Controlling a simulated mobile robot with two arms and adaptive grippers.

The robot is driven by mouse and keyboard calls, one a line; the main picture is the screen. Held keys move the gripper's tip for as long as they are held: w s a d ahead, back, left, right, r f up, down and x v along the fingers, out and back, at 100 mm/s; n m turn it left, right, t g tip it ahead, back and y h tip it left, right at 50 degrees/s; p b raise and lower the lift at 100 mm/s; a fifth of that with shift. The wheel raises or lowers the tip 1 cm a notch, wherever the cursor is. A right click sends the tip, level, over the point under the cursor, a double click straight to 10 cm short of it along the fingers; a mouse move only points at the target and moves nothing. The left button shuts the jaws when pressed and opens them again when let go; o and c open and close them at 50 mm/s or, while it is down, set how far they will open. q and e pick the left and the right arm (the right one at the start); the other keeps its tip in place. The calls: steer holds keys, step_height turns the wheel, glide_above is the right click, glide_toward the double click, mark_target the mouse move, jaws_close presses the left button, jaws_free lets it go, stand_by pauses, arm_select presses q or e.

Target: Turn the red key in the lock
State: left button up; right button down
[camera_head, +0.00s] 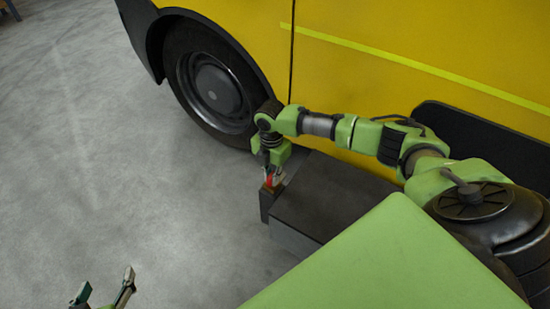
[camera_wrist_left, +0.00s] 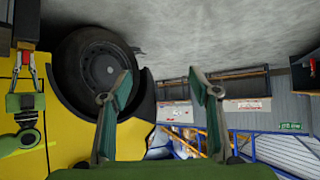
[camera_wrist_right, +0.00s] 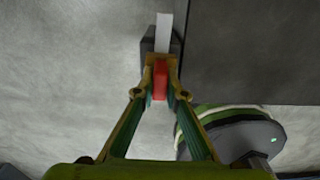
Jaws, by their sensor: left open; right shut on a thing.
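The red key (camera_head: 270,183) is between the fingertips of my right gripper (camera_head: 271,177), which is shut on it. In the right wrist view the red key (camera_wrist_right: 160,80) lies between the two fingers, just short of a small dark block (camera_wrist_right: 147,44) with a pale strip (camera_wrist_right: 164,30). This block, seemingly the lock, stands upright at the dark box's left end in the head view (camera_head: 267,204). Whether the key sits inside it is hidden. My left gripper (camera_head: 103,291) is open and empty at the bottom left, away from the block.
A dark low box (camera_head: 325,200) stands beside a yellow vehicle (camera_head: 400,65) with a black wheel (camera_head: 212,88). Grey floor (camera_head: 90,130) lies clear on the left. The left wrist view also shows shelving (camera_wrist_left: 235,95) and a grey wall panel.

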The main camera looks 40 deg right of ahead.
steer(key=shift+m+p, duration=0.5)
steer(key=shift+p, duration=0.05)
steer(key=shift+m+p, duration=0.4)
steer(key=shift+p, duration=0.05)
arm_select(q)
steer(key=s+a+f+g, duration=0.2)
steer(key=s+f+g, duration=0.1)
steer(key=s, duration=0.2)
steer(key=s+a+f+g+y, duration=0.1)
steer(key=s+f+g, duration=0.2)
steer(key=s, duration=0.3)
steer(key=shift+a+y, duration=0.3)
steer(key=shift+a, duration=0.05)
stand_by(2.0)
steer(key=shift+s, duration=0.2)
